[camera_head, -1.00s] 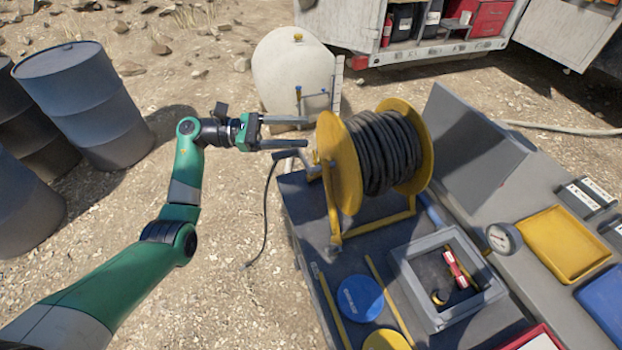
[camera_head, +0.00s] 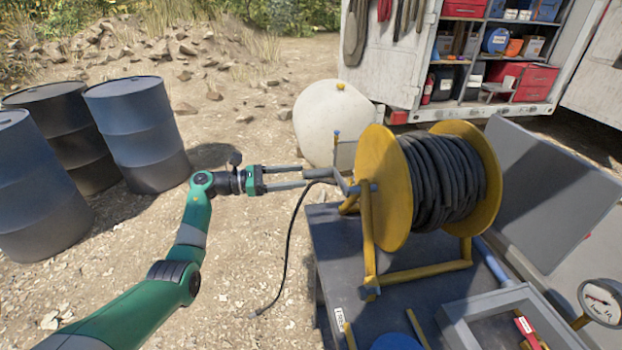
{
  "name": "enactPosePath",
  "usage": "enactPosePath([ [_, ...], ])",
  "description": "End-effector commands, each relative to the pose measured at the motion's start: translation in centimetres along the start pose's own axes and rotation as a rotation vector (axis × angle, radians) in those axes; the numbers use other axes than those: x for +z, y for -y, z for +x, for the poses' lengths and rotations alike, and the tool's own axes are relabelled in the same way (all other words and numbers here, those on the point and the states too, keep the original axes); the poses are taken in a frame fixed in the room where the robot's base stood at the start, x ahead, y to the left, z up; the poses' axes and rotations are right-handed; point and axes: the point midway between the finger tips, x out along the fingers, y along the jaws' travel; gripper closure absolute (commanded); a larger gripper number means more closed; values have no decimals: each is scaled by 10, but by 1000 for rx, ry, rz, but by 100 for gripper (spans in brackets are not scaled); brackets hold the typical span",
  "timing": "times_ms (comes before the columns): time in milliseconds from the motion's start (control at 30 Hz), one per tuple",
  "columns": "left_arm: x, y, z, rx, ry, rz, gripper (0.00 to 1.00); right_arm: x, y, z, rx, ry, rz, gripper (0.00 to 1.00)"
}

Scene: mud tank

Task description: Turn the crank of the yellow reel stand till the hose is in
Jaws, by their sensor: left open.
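The yellow reel stand (camera_head: 382,190) stands on the dark bench top, with thick black hose (camera_head: 440,180) wound between its yellow flanges. Its grey crank (camera_head: 341,182) is on the left side, with a dark handle (camera_head: 321,173) pointing left. A thin black line (camera_head: 287,245) hangs from near the crank down to the ground. My left gripper (camera_head: 304,176) is open, pointing right, with its fingertips at the handle's left end. I cannot tell whether they touch it. My right gripper is not in view.
Blue-grey drums (camera_head: 137,133) stand at the left. A white tank (camera_head: 325,125) is behind the crank. A grey frame (camera_head: 462,318), a gauge (camera_head: 601,303) and a raised grey panel (camera_head: 550,200) are at the right. Gravel between drums and bench is open.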

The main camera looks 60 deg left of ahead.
Motion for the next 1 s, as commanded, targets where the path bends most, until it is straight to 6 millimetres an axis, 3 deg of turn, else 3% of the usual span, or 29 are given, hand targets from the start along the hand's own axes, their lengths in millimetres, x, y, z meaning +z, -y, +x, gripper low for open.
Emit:
enactPosePath([
  [200,-2,1,38,-2,0,-1,37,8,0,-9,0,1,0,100],
  [567,0,0,46,0,0,-1,37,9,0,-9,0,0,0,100],
  [900,0,0,46,0,0,-1,99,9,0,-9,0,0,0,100],
  [1000,0,0,46,0,0,-1,100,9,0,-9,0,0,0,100],
])
